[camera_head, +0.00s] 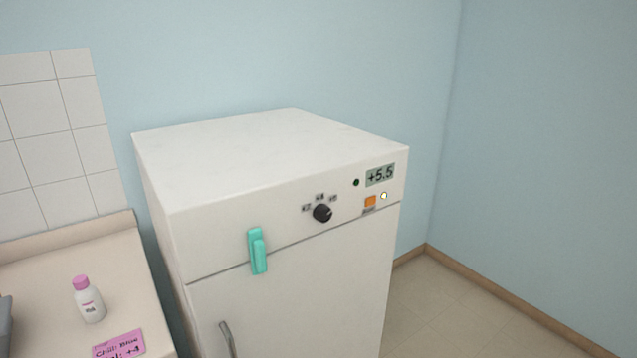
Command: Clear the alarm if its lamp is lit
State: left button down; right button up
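A white fridge-like cabinet (290,290) stands against the blue wall. At the right of its front panel, a display (380,175) reads +5.5. A small round lamp (356,182) left of the display is dark green and looks unlit. An orange square button (370,202) sits below the display, with a label too small to read. A small round pale spot (384,196) right of the button looks bright, like a lit lamp; I cannot tell for certain which lamp is the alarm's. Neither of my grippers is in view.
The panel also has a black knob (322,213) with several marks. A teal latch (257,250) crosses the door seam; a metal handle (228,338) is below. On the left counter (50,265) stand a pink-capped bottle (88,300) and a pink note (119,345). Floor at right is clear.

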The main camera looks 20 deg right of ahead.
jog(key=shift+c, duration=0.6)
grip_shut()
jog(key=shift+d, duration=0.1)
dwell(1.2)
